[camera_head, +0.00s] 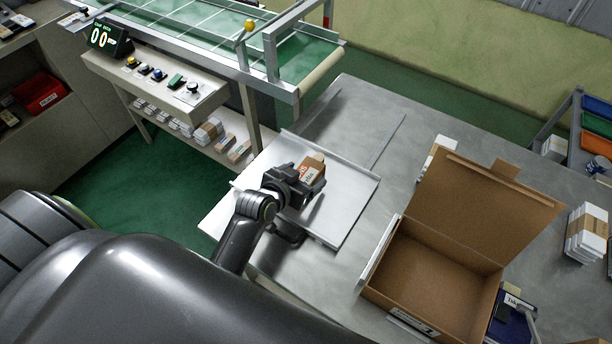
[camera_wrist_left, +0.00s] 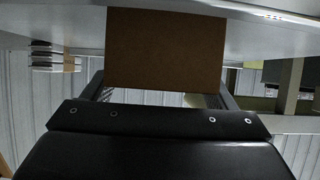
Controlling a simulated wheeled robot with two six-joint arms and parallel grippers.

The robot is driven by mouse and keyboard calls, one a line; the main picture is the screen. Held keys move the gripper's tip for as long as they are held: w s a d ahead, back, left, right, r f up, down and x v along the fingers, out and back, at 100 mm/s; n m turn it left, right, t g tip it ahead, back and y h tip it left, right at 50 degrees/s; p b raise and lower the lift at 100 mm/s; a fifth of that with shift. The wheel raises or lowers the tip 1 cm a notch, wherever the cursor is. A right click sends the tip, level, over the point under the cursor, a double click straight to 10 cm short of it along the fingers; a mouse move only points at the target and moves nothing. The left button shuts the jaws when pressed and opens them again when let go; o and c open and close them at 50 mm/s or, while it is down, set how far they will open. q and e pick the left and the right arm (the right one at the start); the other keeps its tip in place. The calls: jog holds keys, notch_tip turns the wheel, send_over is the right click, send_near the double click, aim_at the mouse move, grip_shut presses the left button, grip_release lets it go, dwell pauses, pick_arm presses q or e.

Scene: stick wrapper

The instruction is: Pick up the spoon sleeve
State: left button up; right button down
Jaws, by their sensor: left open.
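The spoon sleeve (camera_head: 313,167), a small brown piece with a white and red printed label, is on the light metal tray (camera_head: 345,212) in the middle of the head view. My left gripper (camera_head: 306,184) is at it and covers its near part. In the left wrist view the sleeve's plain brown face (camera_wrist_left: 165,50) fills the space between my two open fingers. I cannot tell whether the fingers touch it. My right gripper is not in view.
An open cardboard box (camera_head: 440,255) stands right of the tray on the grey table (camera_head: 385,110). A conveyor (camera_head: 215,30) and a button panel (camera_head: 160,85) are at the back left. White packs (camera_head: 585,232) stand at the far right.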

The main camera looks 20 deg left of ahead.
pick_arm(q)
jog(key=c, duration=1.1)
